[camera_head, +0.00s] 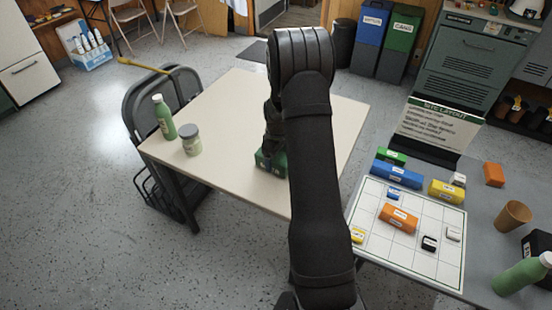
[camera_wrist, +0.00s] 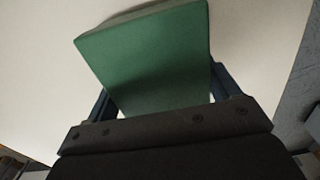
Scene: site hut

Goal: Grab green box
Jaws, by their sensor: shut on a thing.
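The green box (camera_head: 272,163) is at the cream table (camera_head: 224,100), partly hidden behind my arm in the head view. In the wrist view the green box (camera_wrist: 150,60) fills the space between the two fingers of my gripper (camera_wrist: 162,100). My gripper is shut on it. In the head view my gripper (camera_head: 272,135) is mostly hidden by my own arm, just above the box. I cannot tell whether the box touches the tabletop.
The right table holds a gridded board (camera_head: 400,260) with small blocks, a sign (camera_head: 440,125) and a brown cup (camera_head: 512,215).

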